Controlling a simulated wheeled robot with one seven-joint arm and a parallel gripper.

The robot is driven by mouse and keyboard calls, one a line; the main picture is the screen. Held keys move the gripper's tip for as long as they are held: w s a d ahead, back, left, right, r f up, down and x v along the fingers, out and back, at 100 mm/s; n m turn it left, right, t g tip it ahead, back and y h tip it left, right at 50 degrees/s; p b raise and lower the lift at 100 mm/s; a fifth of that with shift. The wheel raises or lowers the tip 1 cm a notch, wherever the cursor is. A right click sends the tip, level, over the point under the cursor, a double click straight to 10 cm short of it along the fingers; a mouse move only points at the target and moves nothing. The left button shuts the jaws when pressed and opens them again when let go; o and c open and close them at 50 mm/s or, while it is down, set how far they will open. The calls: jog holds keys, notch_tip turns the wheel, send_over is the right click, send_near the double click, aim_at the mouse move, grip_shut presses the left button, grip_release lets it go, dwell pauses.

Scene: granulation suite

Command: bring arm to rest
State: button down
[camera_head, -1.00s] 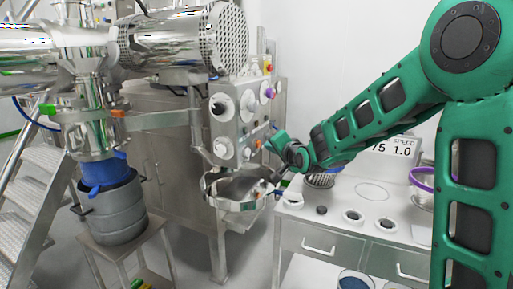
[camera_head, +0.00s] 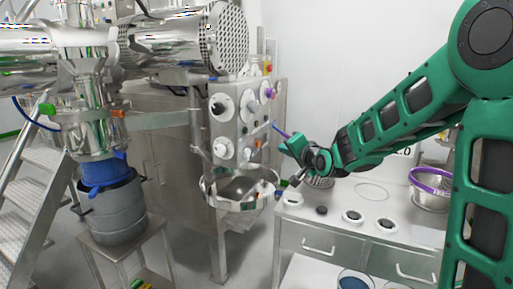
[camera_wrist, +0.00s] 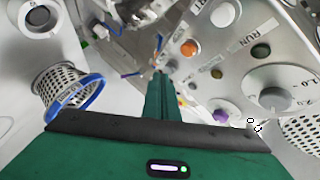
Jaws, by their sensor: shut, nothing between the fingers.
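My green arm reaches in from the right in the head view. My gripper (camera_head: 283,186) is at its end, beside the round metal bowl (camera_head: 238,205) below the control panel and near the left end of the white-topped bench. In the wrist view my gripper (camera_wrist: 160,75) points toward the knobs and buttons of the control panel (camera_wrist: 240,60). The fingers look closed together, with nothing seen between them. The gripper's fine outline is small in the head view.
A steel bench (camera_head: 345,215) with drawers stands below my arm and carries small round cups. A purple-rimmed sieve (camera_head: 430,190) sits at its right. A grey drum (camera_head: 115,212) stands on a stand at left, beside metal stairs (camera_head: 38,190).

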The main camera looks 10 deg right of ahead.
dwell(0.3)
jog(key=s+d+f+n+g+h, duration=0.15)
jog(key=s+d+f+g, duration=0.3)
jog(key=s+d, duration=0.55)
jog(key=s+d+f+n+g+h, duration=0.1)
jog(key=s+d+f+g+h, duration=0.3)
jog(key=s, duration=1)
jog(key=s+f+g+y, duration=0.1)
jog(key=s+g, duration=0.2)
jog(key=s, duration=0.9)
jog(key=s+d+f+g+y, duration=0.1)
jog(key=s+g, duration=0.3)
jog(key=s, duration=0.8)
jog(key=shift+d+f+n+y, duration=0.25)
jog(key=shift+f+n+y, duration=0.1)
jog(key=shift+f+y, duration=0.25)
